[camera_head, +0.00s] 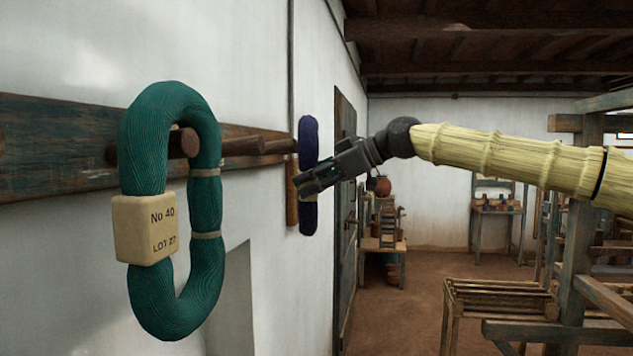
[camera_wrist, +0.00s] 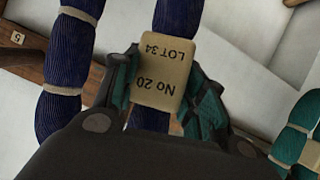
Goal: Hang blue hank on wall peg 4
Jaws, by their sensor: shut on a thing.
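The blue hank (camera_head: 309,135) hangs upright and nearly edge-on beside the wall, past the pegs. My gripper (camera_head: 303,183) is shut on its cream tag, and the wrist view shows the tag (camera_wrist: 163,72), marked No 20 LOT 34, between my fingers. The hank's dark blue strands (camera_wrist: 65,65) show left of and behind the tag. A wall peg (camera_head: 279,146) ends close to the hank in the head view. I cannot tell whether any peg passes through its loop. No number 4 is readable.
A green hank (camera_head: 205,215), tagged No 40 LOT 27, hangs around a near peg (camera_head: 190,142) on the wooden rail (camera_head: 55,150). The wrist view shows a plate marked 5 (camera_wrist: 17,38). A wooden loom frame (camera_head: 577,240) stands right; the floor between is open.

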